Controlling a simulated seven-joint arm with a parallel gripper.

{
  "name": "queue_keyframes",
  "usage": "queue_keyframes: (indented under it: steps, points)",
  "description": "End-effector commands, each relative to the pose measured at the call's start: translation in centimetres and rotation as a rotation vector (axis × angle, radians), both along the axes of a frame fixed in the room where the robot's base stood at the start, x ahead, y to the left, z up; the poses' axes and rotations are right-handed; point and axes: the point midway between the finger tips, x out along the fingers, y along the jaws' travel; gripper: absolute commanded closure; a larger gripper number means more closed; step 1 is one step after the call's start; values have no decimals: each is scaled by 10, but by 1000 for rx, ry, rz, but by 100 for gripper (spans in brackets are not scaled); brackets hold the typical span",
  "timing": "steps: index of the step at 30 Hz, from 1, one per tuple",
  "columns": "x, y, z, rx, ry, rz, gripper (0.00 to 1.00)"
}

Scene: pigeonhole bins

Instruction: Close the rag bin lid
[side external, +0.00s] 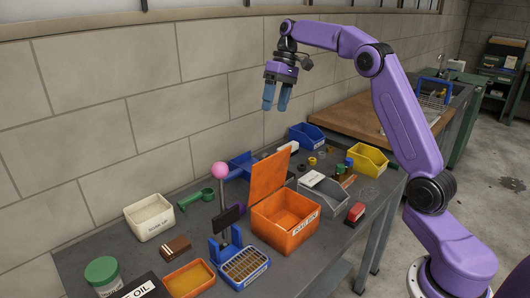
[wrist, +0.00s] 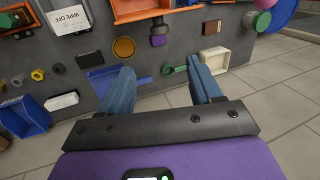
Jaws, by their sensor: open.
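The rag bin (side external: 284,231) is an orange box with a white label on its front, standing on the dark workbench. Its orange lid (side external: 270,174) stands up, tilted open, at the bin's back edge, and the inside shows. My gripper (side external: 276,108) is open and empty, high above the back of the bench near the wall, clear of the lid. In the wrist view its two blue fingers (wrist: 161,68) are spread apart with nothing between them. An orange part of the bin (wrist: 140,12) shows at the top edge there, mostly cut off.
A pink ball on a post (side external: 220,170) stands left of the lid, above a blue holder (side external: 226,248). A grey scoop-like tray (side external: 322,188) and a yellow bin (side external: 367,160) are to the right. A white tub (side external: 149,218) is at the left. The air around my gripper is free.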

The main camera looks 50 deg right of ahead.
Motion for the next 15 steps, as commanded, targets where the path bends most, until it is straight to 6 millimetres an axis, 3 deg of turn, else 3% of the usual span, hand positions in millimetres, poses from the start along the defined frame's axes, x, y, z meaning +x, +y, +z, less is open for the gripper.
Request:
queue_keyframes:
  steps: [15]
  points:
    - [-3, 29, -89, -1, 5, 2, 36]
